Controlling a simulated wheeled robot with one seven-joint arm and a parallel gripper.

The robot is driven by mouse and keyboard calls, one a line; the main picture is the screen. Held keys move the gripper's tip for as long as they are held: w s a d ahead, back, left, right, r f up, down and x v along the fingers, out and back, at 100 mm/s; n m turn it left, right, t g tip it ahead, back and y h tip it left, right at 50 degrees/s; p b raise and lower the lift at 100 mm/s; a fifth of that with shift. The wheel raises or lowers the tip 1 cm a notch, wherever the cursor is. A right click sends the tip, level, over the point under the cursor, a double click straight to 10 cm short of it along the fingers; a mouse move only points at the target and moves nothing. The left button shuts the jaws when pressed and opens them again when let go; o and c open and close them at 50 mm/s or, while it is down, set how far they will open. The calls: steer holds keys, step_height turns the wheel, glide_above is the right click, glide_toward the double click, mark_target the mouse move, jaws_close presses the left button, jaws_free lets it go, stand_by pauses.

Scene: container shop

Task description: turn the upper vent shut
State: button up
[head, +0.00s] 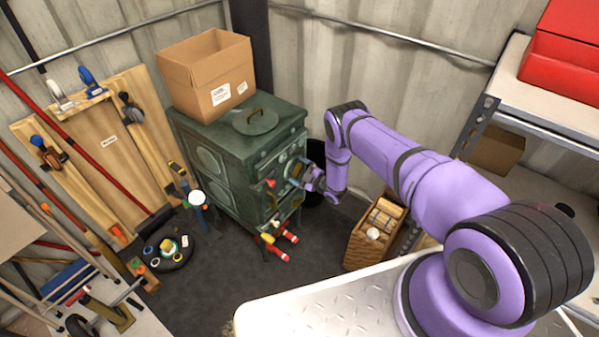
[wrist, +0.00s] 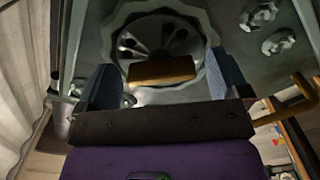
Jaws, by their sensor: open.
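The upper vent is a round, scalloped grey disc (wrist: 210,72) with dark slots and a brass-coloured tab (wrist: 162,69) across it. It is on the front of the green stove (head: 225,160), and in the head view my gripper partly covers it. My gripper (head: 308,180) is right at the stove front. In the wrist view my gripper (wrist: 166,82) is open, with one finger on each side of the tab and gaps between fingers and tab. I cannot tell how deep the fingers reach beside it. Some dark slots show behind the tab.
A cardboard box (head: 206,75) and a round lid (head: 255,120) are on the stove top. Red-ended items (head: 275,250) are low at the stove front. A wicker basket (head: 372,240) stands right of my gripper. A brass-coloured bar (wrist: 293,106) is right of the fingers.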

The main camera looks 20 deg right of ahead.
steer(key=c, duration=0.9)
steer(key=shift+c, duration=0.2)
steer(key=shift+m, duration=0.3)
steer(key=m, duration=0.4)
steer(key=shift+m, duration=2.1)
steer(key=o, duration=0.9)
